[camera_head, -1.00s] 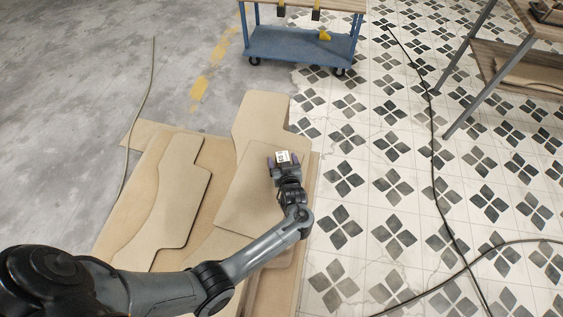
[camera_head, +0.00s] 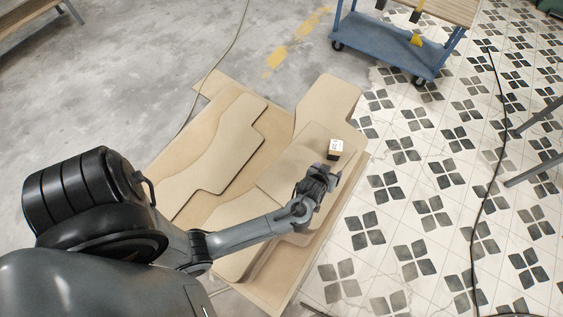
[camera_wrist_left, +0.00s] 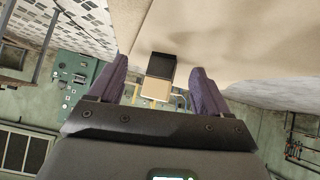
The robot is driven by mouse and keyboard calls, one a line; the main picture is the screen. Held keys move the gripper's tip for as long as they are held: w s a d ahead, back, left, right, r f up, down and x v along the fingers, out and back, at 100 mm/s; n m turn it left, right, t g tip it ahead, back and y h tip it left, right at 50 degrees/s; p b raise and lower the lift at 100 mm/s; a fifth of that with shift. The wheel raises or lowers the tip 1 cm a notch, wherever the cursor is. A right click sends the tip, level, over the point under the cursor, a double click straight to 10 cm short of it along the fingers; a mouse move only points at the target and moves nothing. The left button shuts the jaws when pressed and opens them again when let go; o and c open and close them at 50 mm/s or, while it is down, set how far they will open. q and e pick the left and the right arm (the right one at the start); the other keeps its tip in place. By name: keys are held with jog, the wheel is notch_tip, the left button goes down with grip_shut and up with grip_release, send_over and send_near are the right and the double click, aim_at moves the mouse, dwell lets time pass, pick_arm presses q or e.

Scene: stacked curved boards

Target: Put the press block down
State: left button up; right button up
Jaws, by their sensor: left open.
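The press block (camera_head: 335,148) is a small block with a pale, marked top face. It stands on the upper tan curved board (camera_head: 318,135) near the stack's right side. My left gripper (camera_head: 327,172) is open just in front of it, apart from it. In the left wrist view the block (camera_wrist_left: 157,88) shows one dark face and one tan face between the two spread purple-grey fingers (camera_wrist_left: 159,66), with gaps on both sides. My right gripper is not in view.
Other curved boards (camera_head: 215,150) lie on the left of the stack. A blue cart (camera_head: 385,48) stands behind it. A cable (camera_head: 222,55) runs on the concrete at the left, and a black cable (camera_head: 477,215) crosses the patterned tiles at the right.

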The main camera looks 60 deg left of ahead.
pick_arm(q)
jog(key=s+d+r+m+g+h, duration=0.2)
jog(key=s+r+m, duration=0.2)
jog(key=s, duration=0.7)
jog(key=s+d+r+m+g+h, duration=0.2)
jog(key=s+r+m, duration=0.3)
jog(key=s, duration=0.6)
notch_tip(320, 180, up, 2)
jog(key=shift+s+d+r+g, duration=0.15)
jog(key=shift+d+r+g, duration=0.2)
jog(key=shift+d, duration=0.4)
